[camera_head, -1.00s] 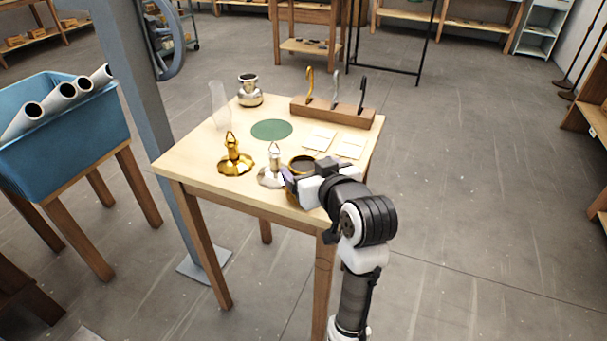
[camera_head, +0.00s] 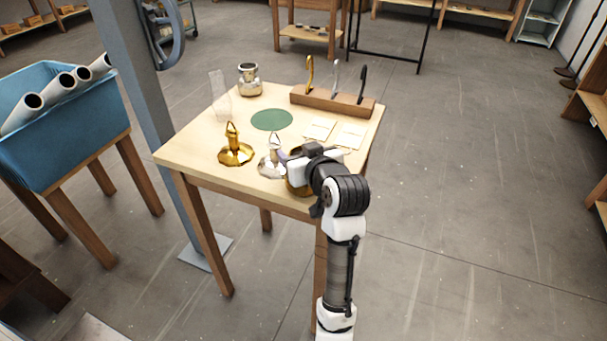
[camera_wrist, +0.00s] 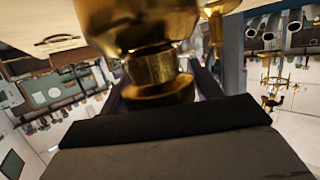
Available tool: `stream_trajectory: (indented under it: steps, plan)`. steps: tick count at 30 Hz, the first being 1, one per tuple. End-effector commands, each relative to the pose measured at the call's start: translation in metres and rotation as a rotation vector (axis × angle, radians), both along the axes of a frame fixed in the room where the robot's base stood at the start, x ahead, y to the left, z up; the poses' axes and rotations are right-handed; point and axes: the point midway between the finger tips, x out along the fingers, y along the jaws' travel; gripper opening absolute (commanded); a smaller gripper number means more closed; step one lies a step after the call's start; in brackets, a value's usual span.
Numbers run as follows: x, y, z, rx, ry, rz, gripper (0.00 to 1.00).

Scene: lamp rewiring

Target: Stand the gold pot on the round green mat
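The gold pot (camera_head: 293,187) stands at the table's near edge, mostly hidden by my gripper (camera_head: 291,156). In the wrist view the pot's gold neck and rim (camera_wrist: 152,70) fill the space between my dark fingers, close to both. I cannot tell whether the fingers press on it. The round green mat (camera_head: 271,120) lies flat and bare near the table's middle, beyond the pot and a little left.
A gold lamp base (camera_head: 236,154) and a silver one (camera_head: 270,167) stand left of the pot. A silver pot (camera_head: 249,82), clear glass chimney (camera_head: 220,100), wooden hook rack (camera_head: 330,102) and pale cards (camera_head: 320,129) surround the mat on the table (camera_head: 190,150).

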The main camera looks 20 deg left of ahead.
Motion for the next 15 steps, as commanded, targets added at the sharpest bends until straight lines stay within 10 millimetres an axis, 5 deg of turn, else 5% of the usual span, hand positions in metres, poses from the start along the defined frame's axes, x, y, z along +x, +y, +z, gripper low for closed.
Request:
stream_trajectory:
  steps: [13,15]
  plan:
    - [-0.0002,-0.0002,0.0011,0.001,-0.001,0.000,0.04]
    - [-0.0002,-0.0002,0.0011,0.001,-0.001,0.000,0.04]
